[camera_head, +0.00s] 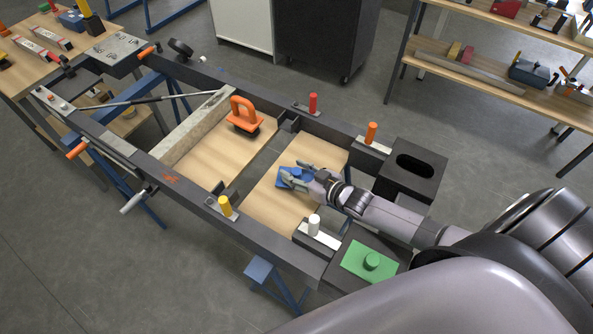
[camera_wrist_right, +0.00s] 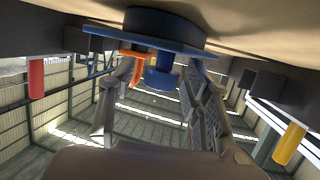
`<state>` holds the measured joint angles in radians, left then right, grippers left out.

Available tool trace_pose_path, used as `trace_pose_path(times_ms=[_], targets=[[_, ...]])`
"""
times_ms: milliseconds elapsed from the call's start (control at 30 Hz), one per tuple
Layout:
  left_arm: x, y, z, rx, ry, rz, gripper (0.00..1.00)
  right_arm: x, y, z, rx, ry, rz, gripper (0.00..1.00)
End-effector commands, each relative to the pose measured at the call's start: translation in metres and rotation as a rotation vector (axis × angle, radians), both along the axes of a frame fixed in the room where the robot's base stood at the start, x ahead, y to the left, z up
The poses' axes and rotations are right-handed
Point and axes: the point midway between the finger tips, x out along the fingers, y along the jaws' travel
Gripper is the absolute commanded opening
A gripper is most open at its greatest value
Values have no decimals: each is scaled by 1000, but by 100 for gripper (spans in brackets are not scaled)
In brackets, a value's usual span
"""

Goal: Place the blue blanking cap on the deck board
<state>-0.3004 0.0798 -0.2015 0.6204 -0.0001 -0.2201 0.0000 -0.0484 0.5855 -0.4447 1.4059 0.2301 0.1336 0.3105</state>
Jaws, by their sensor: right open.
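The blue blanking cap (camera_head: 287,181) is on the right-hand wooden deck board (camera_head: 268,212). In the right wrist view, which is upside down, its plate (camera_wrist_right: 112,37) and round plug lie against the wood, with its knob (camera_wrist_right: 160,78) pointing away from the board. My right gripper (camera_head: 294,175) is at the cap. Its fingers are open, one on each side of the knob, and a gap shows beside it in the wrist view. In the head view the fingers partly cover the cap. My left gripper is not in view.
An orange handled piece (camera_head: 243,115) stands on the left-hand board. Red (camera_head: 313,103), orange (camera_head: 371,132), yellow (camera_head: 225,206) and white (camera_head: 314,224) pegs stand along the dark frame.

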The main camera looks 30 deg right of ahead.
Motion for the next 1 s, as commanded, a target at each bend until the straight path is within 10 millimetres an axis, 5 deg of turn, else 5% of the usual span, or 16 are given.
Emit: trace_pose_path(times_ms=[200, 700, 1000], targets=[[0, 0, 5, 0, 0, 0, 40, 0, 0, 6, 0, 0, 0, 44], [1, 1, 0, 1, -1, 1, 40, -63, -22, 23, 0, 1, 0, 44], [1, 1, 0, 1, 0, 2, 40, -68, -24, 26, 0, -1, -1, 44]])
